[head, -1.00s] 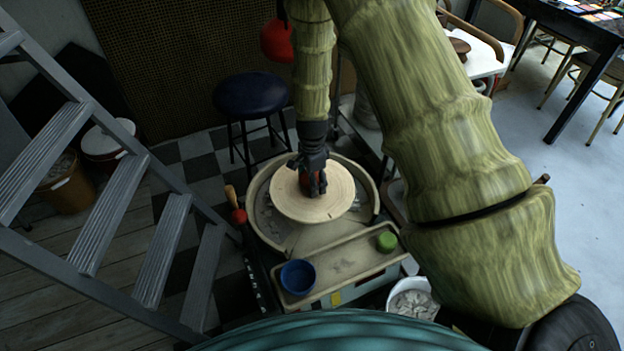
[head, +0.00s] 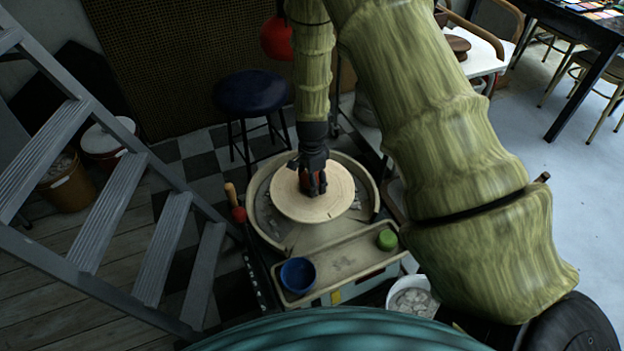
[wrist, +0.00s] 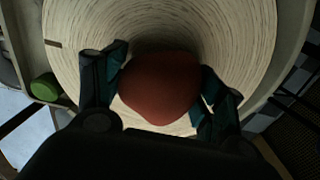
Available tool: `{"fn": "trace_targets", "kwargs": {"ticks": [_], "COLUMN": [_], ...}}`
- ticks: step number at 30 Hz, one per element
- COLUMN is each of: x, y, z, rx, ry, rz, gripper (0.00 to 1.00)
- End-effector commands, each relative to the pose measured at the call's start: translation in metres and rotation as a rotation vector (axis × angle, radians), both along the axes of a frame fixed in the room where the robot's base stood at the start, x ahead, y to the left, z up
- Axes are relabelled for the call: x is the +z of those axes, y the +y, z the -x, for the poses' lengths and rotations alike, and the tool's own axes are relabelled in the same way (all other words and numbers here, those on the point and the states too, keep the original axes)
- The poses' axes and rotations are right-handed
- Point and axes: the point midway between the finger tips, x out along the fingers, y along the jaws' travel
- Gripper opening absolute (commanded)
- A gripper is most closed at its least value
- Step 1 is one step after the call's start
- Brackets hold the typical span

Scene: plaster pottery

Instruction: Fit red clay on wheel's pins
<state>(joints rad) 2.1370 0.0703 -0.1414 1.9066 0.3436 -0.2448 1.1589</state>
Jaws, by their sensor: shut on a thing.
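The red clay (wrist: 160,88) is a rounded lump between the two fingers of my gripper (wrist: 162,92) in the wrist view. My gripper is shut on it. In the head view my gripper (head: 313,184) points down over the middle of the pale round wheel disc (head: 290,203), and little of the clay shows there. The disc also fills the wrist view behind the clay (wrist: 90,25). I cannot tell whether the clay touches the disc. The wheel's pins do not show; the clay and gripper cover the disc's centre.
A splash basin (head: 262,222) surrounds the disc. A tray (head: 340,262) in front holds a blue bowl (head: 298,275) and a green item (head: 387,240). A dark blue stool (head: 251,93) stands behind, a metal ladder (head: 90,225) at left, and a white bucket (head: 410,296) at front right.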

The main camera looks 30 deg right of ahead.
Motion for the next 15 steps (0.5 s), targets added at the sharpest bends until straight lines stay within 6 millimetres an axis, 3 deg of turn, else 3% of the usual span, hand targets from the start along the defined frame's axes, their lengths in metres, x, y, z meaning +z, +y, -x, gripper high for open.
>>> {"fn": "trace_targets", "kwargs": {"ticks": [15], "x": [-0.0043], "y": [0.0], "z": [-0.0006], "rx": [0.0], "ry": [-0.001], "rz": [0.0], "gripper": [0.1]}}
